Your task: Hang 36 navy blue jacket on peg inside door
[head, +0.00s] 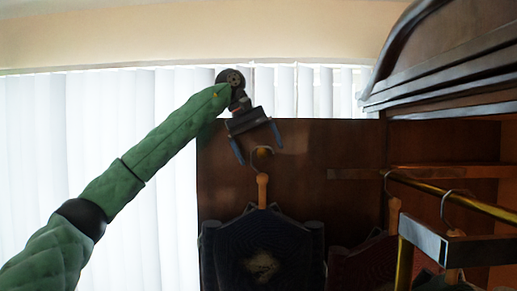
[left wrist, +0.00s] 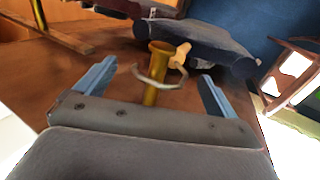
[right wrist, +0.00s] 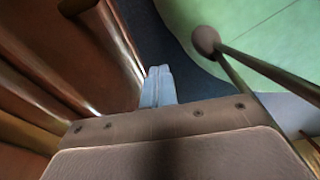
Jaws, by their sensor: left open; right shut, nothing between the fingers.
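The navy blue jacket (head: 235,250) hangs on a hanger (head: 262,190) against the wooden door (head: 222,170). A blurred pale mark is on its front; I cannot read it. The hanger's hook loops over the brass peg (head: 264,152) near the door's top. In the left wrist view the hook (left wrist: 150,81) crosses the peg (left wrist: 159,50), with the dark jacket (left wrist: 205,40) beyond. My left gripper (head: 258,147) is open, its blue fingers on either side of the peg and hook, holding neither. My right gripper (right wrist: 158,85) is shut and empty, seen only in the right wrist view.
The open wardrobe at right has a brass rail (head: 460,202) with hangers, a dark red garment (head: 362,265) and a metal-edged frame (head: 425,238) in front. White blinds (head: 150,110) stand behind. A round-ended rod (right wrist: 206,40) is close to my right gripper.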

